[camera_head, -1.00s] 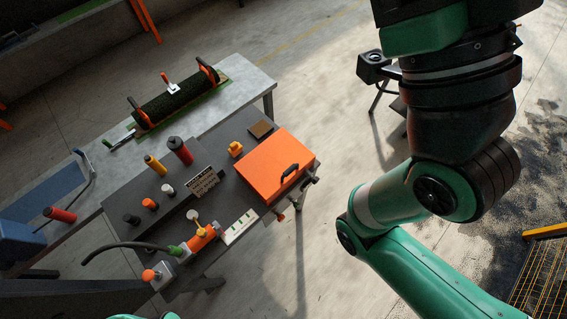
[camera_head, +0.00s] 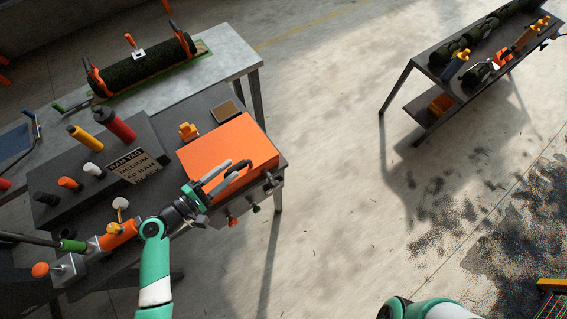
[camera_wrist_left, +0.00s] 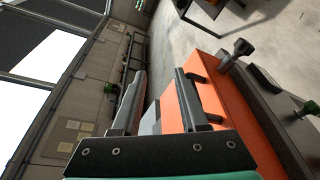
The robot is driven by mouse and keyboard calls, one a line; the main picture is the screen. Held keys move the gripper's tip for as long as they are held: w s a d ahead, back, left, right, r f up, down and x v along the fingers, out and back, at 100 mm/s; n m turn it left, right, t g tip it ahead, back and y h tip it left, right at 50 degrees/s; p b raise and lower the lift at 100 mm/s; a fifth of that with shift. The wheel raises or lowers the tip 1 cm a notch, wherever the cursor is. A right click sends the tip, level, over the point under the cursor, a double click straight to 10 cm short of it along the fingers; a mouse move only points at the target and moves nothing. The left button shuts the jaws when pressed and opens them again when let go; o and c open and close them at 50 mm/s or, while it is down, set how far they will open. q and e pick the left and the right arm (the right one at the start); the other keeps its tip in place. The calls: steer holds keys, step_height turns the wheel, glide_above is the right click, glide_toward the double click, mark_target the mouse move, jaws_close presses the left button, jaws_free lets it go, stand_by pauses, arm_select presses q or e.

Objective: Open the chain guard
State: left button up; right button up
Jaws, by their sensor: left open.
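The chain guard appears to be the orange box-like cover (camera_head: 225,148) on the dark workbench. It lies shut, with a black handle (camera_head: 241,168) near its front right edge. My left gripper (camera_head: 222,177) is open just over the cover, its fingers pointing toward the handle. In the left wrist view, the two fingers (camera_wrist_left: 160,88) stand apart, with the orange cover (camera_wrist_left: 238,115) at the right. A dark handle part (camera_wrist_left: 206,78) shows close beside the right finger; contact cannot be told. My right gripper is out of view.
Knobs (camera_head: 232,220) stick out from the bench's front side. A turf roll (camera_head: 145,68) lies on the grey table behind. Open floor lies to the right.

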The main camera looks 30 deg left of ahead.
arm_select(q)
steer(key=n+y+b, duration=0.1)
steer(key=n+b, duration=0.1)
glide_toward(243, 162)
steer(key=s+f, duration=0.1)
steer(key=f, duration=0.1)
steer(key=shift+y, duration=0.4)
steer(key=x, duration=1.1)
steer(key=shift+w+a+r+b, duration=0.2)
steer(key=shift+w+a+b, duration=0.05)
steer(key=shift+w+b, duration=0.15)
steer(key=shift+s, duration=0.1)
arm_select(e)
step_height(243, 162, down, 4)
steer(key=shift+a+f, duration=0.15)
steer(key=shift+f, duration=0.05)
arm_select(q)
jaws_close()
